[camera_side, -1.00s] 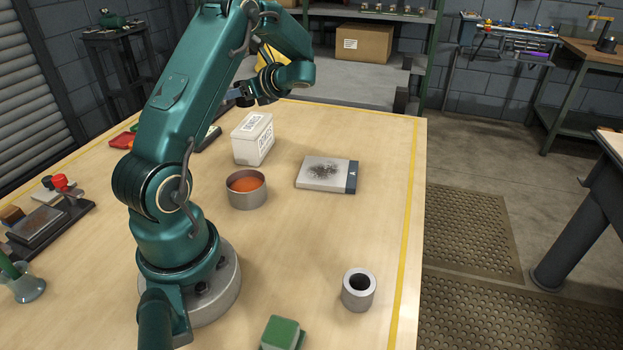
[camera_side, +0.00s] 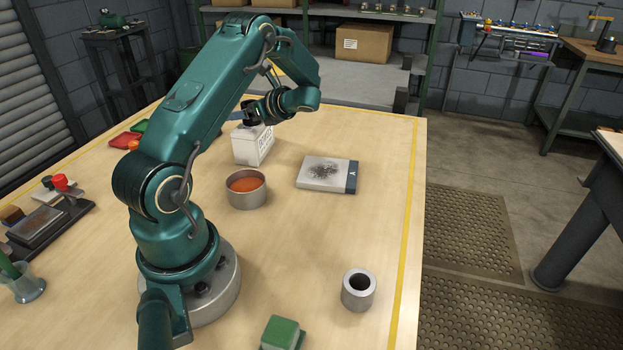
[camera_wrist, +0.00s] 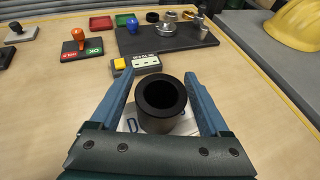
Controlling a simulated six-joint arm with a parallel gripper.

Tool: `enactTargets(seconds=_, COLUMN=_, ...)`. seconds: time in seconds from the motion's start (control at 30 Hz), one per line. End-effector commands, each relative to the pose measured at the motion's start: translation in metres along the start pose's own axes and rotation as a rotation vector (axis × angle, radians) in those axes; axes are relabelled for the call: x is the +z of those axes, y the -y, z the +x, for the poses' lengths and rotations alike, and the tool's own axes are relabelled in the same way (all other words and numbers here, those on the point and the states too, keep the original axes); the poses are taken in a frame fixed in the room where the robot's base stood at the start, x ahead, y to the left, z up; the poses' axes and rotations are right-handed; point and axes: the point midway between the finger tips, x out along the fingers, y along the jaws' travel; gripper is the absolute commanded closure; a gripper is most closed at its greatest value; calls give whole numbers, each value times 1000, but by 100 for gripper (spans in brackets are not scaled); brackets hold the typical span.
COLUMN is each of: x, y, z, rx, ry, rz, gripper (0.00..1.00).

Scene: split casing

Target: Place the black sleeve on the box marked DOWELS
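The black sleeve (camera_wrist: 160,97) stands between the two blue fingers of my gripper (camera_wrist: 160,76) in the wrist view, its open end towards the camera. The fingertips lie close against its sides, and I see it as gripped. The white box (camera_side: 247,148) is directly below, its top partly hidden by sleeve and gripper. Part of its lettering, starting with D, shows in the wrist view (camera_wrist: 131,123). In the side view the sleeve (camera_side: 250,117) is a dark shape at the box's top. I cannot tell whether it touches the lid.
A round tin with orange contents (camera_side: 246,190) stands in front of the box. A grey block with a dark smudge (camera_side: 325,172) lies to the right. A metal ring (camera_side: 358,291) and green block (camera_side: 282,332) are near the front. A yellow-buttoned device (camera_wrist: 137,62) lies beyond the box.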

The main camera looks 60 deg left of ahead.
Motion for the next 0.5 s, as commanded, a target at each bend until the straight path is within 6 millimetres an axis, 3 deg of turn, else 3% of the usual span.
enactTargets(seconds=0.37, x=3, y=0, z=-1, rx=0, ry=0, rz=-2, gripper=16)
enactTargets(seconds=0.5, x=3, y=1, z=-18, rx=-4, ry=1, rz=0, gripper=16)
